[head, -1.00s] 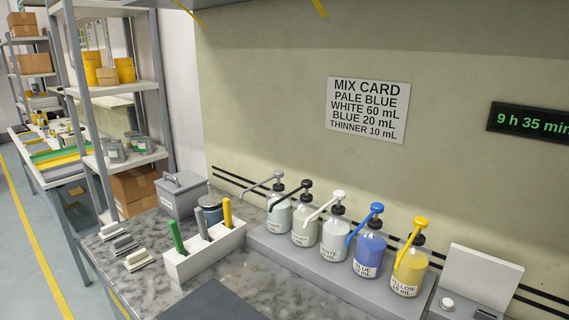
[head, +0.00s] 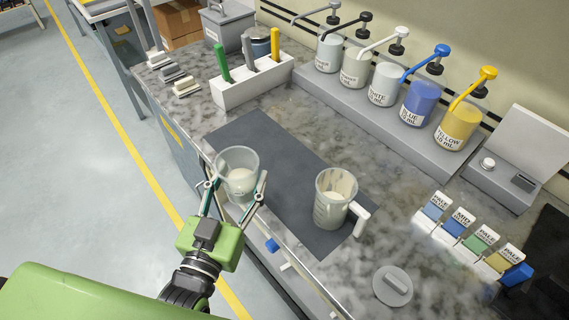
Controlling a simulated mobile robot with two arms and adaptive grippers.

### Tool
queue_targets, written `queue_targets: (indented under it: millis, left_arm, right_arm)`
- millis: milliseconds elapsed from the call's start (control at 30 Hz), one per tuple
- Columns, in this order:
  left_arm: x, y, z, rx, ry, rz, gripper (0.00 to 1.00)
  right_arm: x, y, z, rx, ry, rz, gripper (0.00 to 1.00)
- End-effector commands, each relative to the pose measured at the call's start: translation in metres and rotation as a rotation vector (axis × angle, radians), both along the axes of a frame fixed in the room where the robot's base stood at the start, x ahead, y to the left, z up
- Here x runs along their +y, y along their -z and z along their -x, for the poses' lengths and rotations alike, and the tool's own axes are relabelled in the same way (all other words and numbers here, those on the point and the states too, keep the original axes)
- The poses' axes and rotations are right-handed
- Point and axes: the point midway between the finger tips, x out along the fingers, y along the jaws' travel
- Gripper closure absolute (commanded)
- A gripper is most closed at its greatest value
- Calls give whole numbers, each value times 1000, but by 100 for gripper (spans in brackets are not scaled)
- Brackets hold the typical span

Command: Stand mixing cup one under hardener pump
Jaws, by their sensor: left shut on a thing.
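My left gripper (head: 235,195) is shut on a clear cup (head: 238,165) with some pale content, at the front edge of the dark mat. The cup looks roughly upright; no number shows on it. A second clear cup (head: 333,205) with a white handle and pale content stands on the mat to the right. Pump bottles stand on a grey ledge at the back: a grey-spout one (head: 327,52), a black-spout one (head: 354,68), a white one (head: 385,84), a blue one (head: 420,102) and a yellow one (head: 457,127). I cannot read which is hardener. My right gripper is out of view.
The dark mat (head: 290,160) lies on the marble worktop. A white holder (head: 250,85) with coloured-handle tools stands at the back left. Colour sample cards (head: 468,232) and a round grey lid (head: 393,286) are at the right. Bare worktop lies between mat and ledge.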

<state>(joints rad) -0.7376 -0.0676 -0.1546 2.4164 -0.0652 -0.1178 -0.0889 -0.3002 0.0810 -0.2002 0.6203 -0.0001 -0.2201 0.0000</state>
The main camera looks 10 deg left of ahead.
Motion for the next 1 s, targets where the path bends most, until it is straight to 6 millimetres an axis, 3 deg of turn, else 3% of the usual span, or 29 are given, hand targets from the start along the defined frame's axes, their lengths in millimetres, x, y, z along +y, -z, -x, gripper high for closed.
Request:
queue_targets:
  millis: [33,100,400,633,1000]
  left_arm:
    - [-9,8,-15,-14,23,-1,74]
    - [-21,11,-33,-14,55,-2,74]
    - [-65,12,-87,-8,170,-3,74]
    - [-78,12,-101,0,206,-2,74]
    - [-79,67,-101,2,208,0,74]
  right_arm:
    - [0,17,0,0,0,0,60]
    - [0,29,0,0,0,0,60]
    - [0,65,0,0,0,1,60]
    - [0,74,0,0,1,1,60]
    - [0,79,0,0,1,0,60]
